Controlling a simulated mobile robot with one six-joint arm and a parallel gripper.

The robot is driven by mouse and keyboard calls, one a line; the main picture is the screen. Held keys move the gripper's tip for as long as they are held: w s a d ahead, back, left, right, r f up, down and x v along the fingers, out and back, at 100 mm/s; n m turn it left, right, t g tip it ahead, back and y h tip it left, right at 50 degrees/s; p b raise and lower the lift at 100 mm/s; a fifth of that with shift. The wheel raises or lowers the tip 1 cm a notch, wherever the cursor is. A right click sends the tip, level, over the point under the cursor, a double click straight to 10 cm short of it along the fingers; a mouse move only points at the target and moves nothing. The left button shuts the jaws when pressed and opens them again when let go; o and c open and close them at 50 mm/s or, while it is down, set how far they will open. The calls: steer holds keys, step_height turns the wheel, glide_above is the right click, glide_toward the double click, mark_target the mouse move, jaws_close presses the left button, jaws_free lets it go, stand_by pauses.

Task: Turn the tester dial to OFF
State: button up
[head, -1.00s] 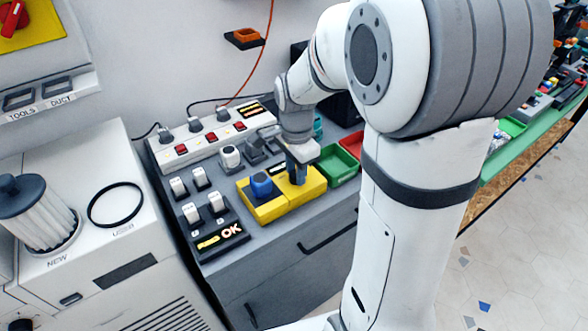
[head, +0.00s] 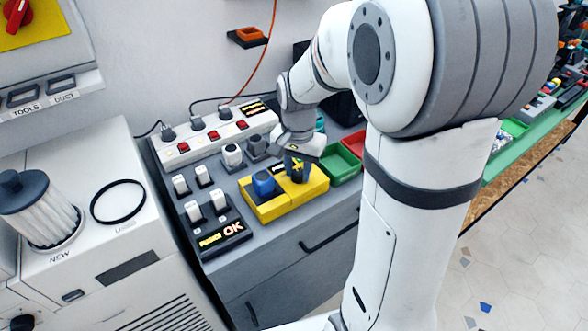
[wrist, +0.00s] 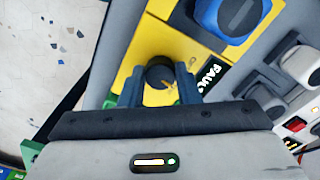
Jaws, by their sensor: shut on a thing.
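The yellow tester (head: 317,186) stands on the grey cabinet top, and its yellow face (wrist: 150,35) fills the upper middle of the wrist view. The round black dial (wrist: 160,73) sits on that face, with an orange mark near it. My gripper (wrist: 165,90) is shut on the dial, one blue-grey finger on each side. In the head view my gripper (head: 297,168) points down onto the tester and hides most of the dial. A dark label reading FAULT (wrist: 213,73) lies beside the dial. I cannot read the dial's setting.
A blue block (head: 263,183) on a yellow base stands close to the tester's left. Grey and white plugs and a power strip (head: 215,138) with red switches lie behind. Green (head: 342,163) and red bins stand at the right. An OK display (head: 225,235) is at front left.

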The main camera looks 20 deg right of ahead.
mark_target(298, 172)
steer(key=n, duration=0.5)
steer(key=shift+d+n, duration=0.15)
steer(key=shift+n, duration=0.15)
steer(key=n, duration=0.5)
steer(key=shift+w+r+n, duration=0.1)
steer(key=shift+r+n, duration=0.05)
steer(key=shift+n, duration=0.15)
steer(key=o, duration=1)
steer(key=shift+c, duration=0.2)
step_height(298, 172, up, 8)
steer(key=shift+f, duration=0.15)
